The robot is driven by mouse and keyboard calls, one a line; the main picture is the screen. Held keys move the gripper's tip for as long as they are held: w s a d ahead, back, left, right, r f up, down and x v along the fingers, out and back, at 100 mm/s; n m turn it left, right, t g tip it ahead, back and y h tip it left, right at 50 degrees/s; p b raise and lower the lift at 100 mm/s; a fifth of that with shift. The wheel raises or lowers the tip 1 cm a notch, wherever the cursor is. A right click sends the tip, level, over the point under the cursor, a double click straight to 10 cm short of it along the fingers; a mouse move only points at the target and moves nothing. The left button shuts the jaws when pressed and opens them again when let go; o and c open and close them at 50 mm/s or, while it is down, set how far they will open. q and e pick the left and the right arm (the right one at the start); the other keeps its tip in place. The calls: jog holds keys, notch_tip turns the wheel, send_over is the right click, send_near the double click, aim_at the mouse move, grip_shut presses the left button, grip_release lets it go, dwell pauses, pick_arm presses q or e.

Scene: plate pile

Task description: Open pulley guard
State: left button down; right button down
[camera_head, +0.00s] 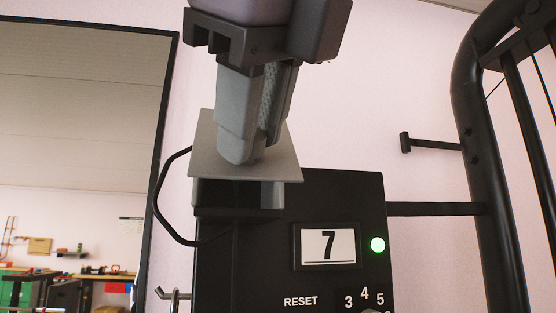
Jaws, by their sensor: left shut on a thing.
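A flat grey metal plate (208,160), which looks like the pulley guard, sits tilted toward me above the top left of a black box (345,195). A grey block (271,196) shows right under the plate's front edge. My left gripper (246,150) comes down from the top of the picture. Its grey fingers are shut on the plate and cover its middle. The exact contact at the fingertips and any pulley behind the plate are hidden. My right gripper does not show.
The black box carries a display reading 7 (328,246), a lit green lamp (378,245) and a RESET label. A black cable (158,190) loops out at its left. A black frame (480,150) stands at right, a large mirror (80,110) at left.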

pick_arm(q)
jog(key=c, duration=0.9)
grip_release()
